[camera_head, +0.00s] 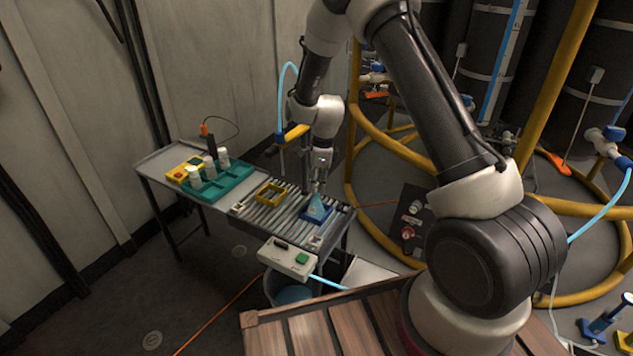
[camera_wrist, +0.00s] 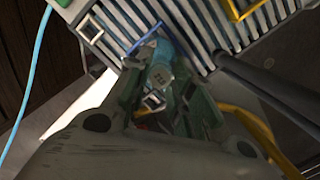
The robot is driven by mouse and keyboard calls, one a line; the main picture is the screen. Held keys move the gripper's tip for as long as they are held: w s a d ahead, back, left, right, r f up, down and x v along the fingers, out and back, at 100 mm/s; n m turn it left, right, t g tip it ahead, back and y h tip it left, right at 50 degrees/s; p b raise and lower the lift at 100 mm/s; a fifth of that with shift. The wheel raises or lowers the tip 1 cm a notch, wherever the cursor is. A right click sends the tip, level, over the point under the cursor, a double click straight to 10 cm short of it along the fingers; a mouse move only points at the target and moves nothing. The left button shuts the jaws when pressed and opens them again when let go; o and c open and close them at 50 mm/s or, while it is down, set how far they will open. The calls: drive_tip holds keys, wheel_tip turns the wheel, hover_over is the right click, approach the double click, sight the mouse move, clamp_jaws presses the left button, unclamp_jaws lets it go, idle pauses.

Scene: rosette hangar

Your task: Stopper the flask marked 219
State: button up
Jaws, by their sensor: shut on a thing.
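A light-blue conical flask (camera_head: 317,210) stands in a blue square holder (camera_head: 307,216) on the slatted tray of the bench. My gripper (camera_head: 318,185) points down directly over the flask, at its top. In the wrist view, my gripper (camera_wrist: 164,84) is shut on a small pale grey piece (camera_wrist: 160,76) with dark marks too small to read surely. I cannot tell whether this piece is a stopper or the flask's neck. The blue flask body (camera_wrist: 166,49) shows just beyond it. The fingers hide where they meet.
A teal rack (camera_head: 222,184) with white cylinders and a yellow box (camera_head: 183,170) are farther left. A control box (camera_head: 289,258) hangs at the bench's front edge.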

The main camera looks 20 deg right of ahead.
drive_tip(key=shift+f, duration=0.1)
drive_tip(key=o, duration=0.9)
drive_tip(key=shift+c, duration=0.2)
drive_tip(key=shift+o, duration=0.2)
drive_tip(key=o, duration=0.5)
drive_tip(key=shift+r, duration=3)
clamp_jaws()
